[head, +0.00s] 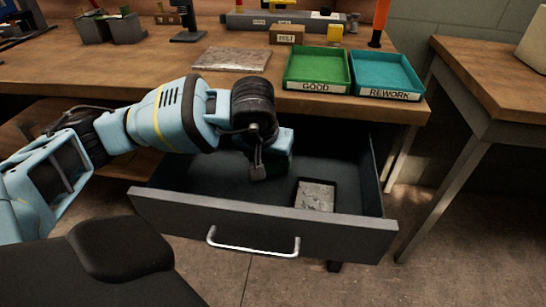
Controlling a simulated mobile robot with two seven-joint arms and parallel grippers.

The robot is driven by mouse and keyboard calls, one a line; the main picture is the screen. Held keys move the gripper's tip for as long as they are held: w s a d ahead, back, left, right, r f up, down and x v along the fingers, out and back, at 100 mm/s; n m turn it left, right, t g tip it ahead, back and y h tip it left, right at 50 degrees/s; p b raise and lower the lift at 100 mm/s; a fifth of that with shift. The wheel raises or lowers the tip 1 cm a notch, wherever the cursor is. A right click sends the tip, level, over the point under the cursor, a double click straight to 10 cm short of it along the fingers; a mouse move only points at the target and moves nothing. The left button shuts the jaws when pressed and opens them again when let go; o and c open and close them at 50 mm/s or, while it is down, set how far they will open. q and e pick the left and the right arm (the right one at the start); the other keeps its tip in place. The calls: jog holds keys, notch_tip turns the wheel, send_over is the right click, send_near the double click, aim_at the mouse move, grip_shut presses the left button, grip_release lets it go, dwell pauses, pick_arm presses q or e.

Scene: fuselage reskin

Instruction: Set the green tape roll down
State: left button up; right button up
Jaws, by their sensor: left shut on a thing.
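My left gripper (259,167) reaches down into the open drawer (262,226) under the workbench. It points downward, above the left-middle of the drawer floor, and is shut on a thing. That thing is mostly hidden by the dark fingers and the wrist, and I cannot make out its green colour or ring shape clearly. I take it to be the green tape roll. I cannot tell whether it touches the drawer floor. My right gripper is not in view.
A grey speckled block (316,196) lies in the drawer, right of the gripper. The drawer floor between is clear. On the workbench (130,70) above stand a green GOOD tray (317,86), a teal REWORK tray (387,93) and a flat grey sheet (232,59).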

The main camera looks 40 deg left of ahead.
pick_arm(q)
jog(key=shift+w+a+f+b, duration=0.2)
jog(key=shift+w+a+f, duration=0.15)
jog(key=shift+w+f, duration=0.35)
jog(key=shift+w+a+f+b, duration=0.25)
jog(key=shift+w+f, duration=0.25)
jog(key=shift+w, duration=0.3)
jog(key=shift+f, duration=0.1)
jog(key=o, duration=1.1)
jog(key=shift+c, duration=0.2)
